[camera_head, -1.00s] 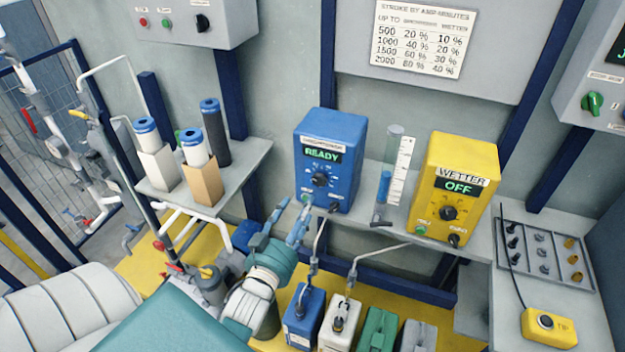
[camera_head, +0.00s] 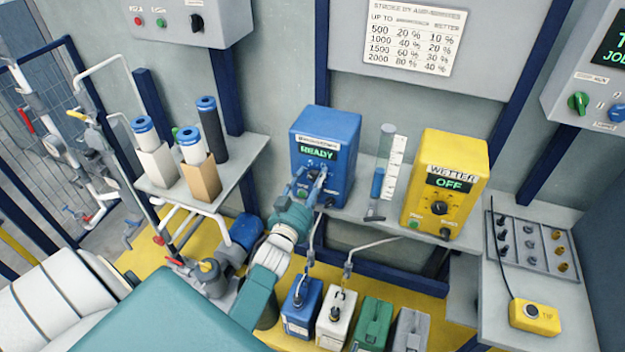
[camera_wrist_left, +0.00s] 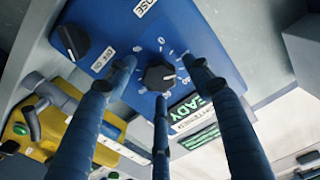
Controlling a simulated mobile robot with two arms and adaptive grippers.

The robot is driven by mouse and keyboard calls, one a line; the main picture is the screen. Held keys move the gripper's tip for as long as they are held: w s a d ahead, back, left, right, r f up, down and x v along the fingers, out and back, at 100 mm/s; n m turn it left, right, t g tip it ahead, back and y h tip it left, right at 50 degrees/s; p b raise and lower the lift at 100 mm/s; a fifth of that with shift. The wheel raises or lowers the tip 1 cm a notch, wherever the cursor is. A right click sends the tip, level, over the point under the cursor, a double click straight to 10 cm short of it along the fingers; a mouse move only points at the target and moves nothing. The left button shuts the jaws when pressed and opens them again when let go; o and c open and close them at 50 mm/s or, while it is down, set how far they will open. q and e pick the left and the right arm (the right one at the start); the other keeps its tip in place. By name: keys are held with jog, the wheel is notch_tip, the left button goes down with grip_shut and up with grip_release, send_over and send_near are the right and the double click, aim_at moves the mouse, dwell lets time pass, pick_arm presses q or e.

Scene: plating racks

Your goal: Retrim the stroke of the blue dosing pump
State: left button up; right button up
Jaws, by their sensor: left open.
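The blue dosing pump (camera_head: 340,150) stands on the shelf and its display reads READY. Its black stroke knob (camera_wrist_left: 160,77) shows in the left wrist view, ringed by scale marks, with a black on/off switch (camera_wrist_left: 72,42) beside it. My left gripper (camera_head: 312,182) is at the pump's front face. In the left wrist view its blue fingers (camera_wrist_left: 162,80) are open and spread around the knob; I cannot tell whether they touch it. In the head view the gripper covers the knob. My right gripper is not in view.
The yellow wetter pump (camera_head: 455,160), reading OFF, stands to the right, past a measuring cylinder (camera_head: 379,180). A stroke chart (camera_head: 413,38) hangs above. Several canisters (camera_head: 337,318) stand below. Filter cartridges (camera_head: 207,130) stand on the left shelf. A yellow box (camera_head: 535,318) lies at right.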

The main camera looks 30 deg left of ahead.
pick_arm(q)
jog(key=c, duration=1.2)
jog(key=shift+m, duration=0.6)
jog(key=o, duration=1.2)
jog(key=shift+s, duration=0.1)
jog(key=v, duration=1.1)
jog(key=shift+s, duration=0.4)
jog(key=shift+f, duration=0.1)
